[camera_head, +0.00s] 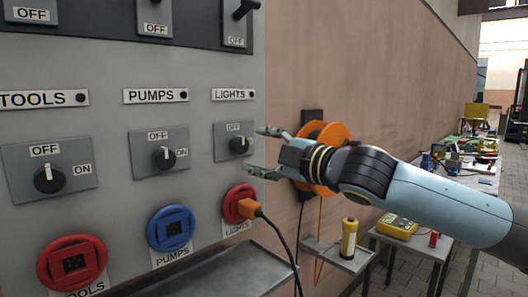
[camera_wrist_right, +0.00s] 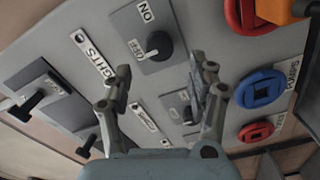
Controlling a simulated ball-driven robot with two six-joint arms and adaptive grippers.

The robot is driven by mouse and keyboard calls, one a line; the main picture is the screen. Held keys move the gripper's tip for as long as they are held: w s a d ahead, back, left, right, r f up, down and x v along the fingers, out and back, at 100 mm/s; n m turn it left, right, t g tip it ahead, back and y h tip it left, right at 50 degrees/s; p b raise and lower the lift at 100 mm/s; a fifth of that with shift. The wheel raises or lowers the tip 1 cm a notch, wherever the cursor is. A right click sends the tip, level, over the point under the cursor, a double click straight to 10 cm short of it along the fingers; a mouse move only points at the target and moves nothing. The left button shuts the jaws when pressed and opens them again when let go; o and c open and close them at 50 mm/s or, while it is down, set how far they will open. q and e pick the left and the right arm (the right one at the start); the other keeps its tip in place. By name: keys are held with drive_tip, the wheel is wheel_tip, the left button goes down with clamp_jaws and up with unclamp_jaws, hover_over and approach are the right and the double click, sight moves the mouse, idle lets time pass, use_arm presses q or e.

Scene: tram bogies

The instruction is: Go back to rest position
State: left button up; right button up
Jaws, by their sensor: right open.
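My right gripper (camera_head: 259,151) is open and empty, its arm coming in from the right. Its two fingers are spread one above the other just right of the black LIGHTS knob (camera_head: 238,146). In the right wrist view, the open fingers (camera_wrist_right: 160,82) frame the panel, and the LIGHTS knob (camera_wrist_right: 159,46) shows beyond them, clear of both tips. I cannot tell the knob's exact setting. My left gripper is not in view.
The grey panel (camera_head: 110,115) also carries the TOOLS knob (camera_head: 48,179) and PUMPS knob (camera_head: 164,158). An orange plug (camera_head: 249,208) with a black cable sits in the red LIGHTS socket. An orange reel (camera_head: 325,135) hangs behind my gripper. A shelf with a yellow flashlight (camera_head: 349,238) is below.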

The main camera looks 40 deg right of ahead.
drive_tip(key=shift+s, duration=0.4)
